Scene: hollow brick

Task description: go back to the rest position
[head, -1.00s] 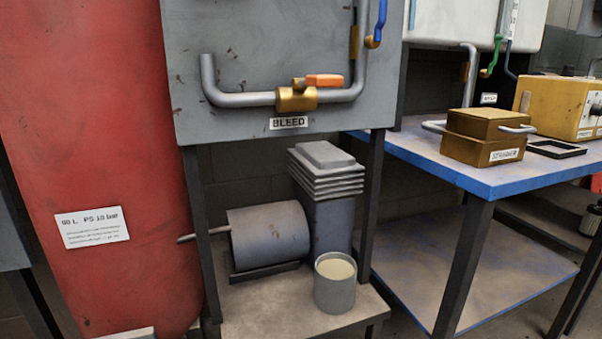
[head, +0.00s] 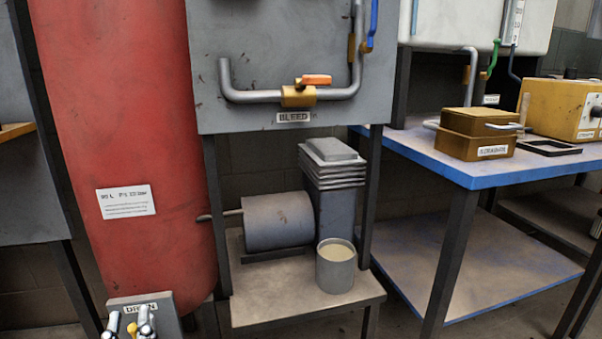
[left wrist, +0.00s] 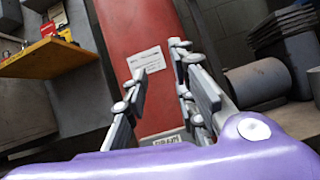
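My left gripper (head: 130,325) shows only at the bottom left edge of the head view, with its grey fingertips in front of the DRAIN box (head: 158,305). In the left wrist view the gripper (left wrist: 158,72) has its two fingers apart, with nothing held between them. The red tank (left wrist: 145,35) with its white label (left wrist: 146,63) lies beyond the fingers, and the DRAIN sign (left wrist: 167,142) shows low between them. I cannot tell whether a finger touches the box. My right gripper is in neither view.
The red tank (head: 125,90) stands behind the left gripper. Right of it is a stand with the BLEED valve (head: 298,95), a grey cylinder (head: 280,222) and a cup (head: 336,270). A blue-edged table (head: 430,162) holds a brass-coloured box (head: 478,135). A wooden shelf (left wrist: 50,60) is at left.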

